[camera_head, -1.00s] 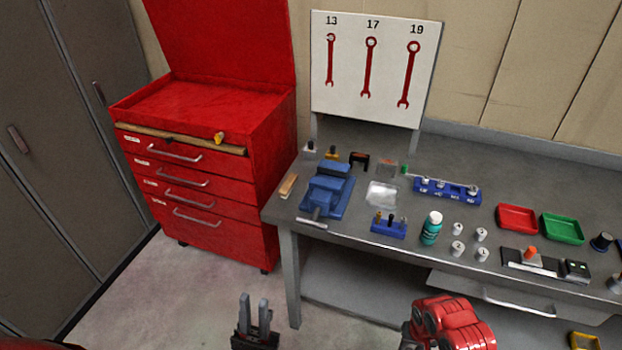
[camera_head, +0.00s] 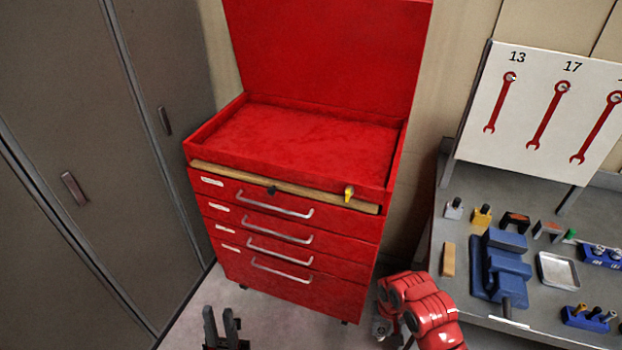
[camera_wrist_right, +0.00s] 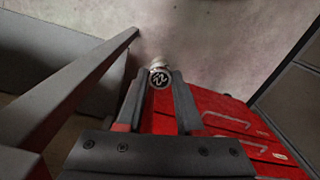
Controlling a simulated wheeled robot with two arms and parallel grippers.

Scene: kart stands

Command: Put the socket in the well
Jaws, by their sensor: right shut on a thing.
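A small silver socket (camera_wrist_right: 160,75) is held at the fingertips of my right gripper (camera_wrist_right: 159,92) in the right wrist view. Its round end face shows a dark mark that looks like 22. My right gripper is shut on it, above the floor and near the red drawer cabinet. In the head view only the red right arm shows clearly, at the lower middle. My left gripper (camera_head: 219,314) is empty, with its fingers apart, low in front of the cabinet. I cannot pick out the well in these views.
The red tool cabinet (camera_head: 275,225) has its lid up and its drawers shut. A grey bench (camera_head: 455,310) at the right holds a blue vise (camera_head: 500,268), a metal tray (camera_head: 558,270) and a blue socket rail (camera_head: 603,255). Grey lockers (camera_head: 110,130) stand left.

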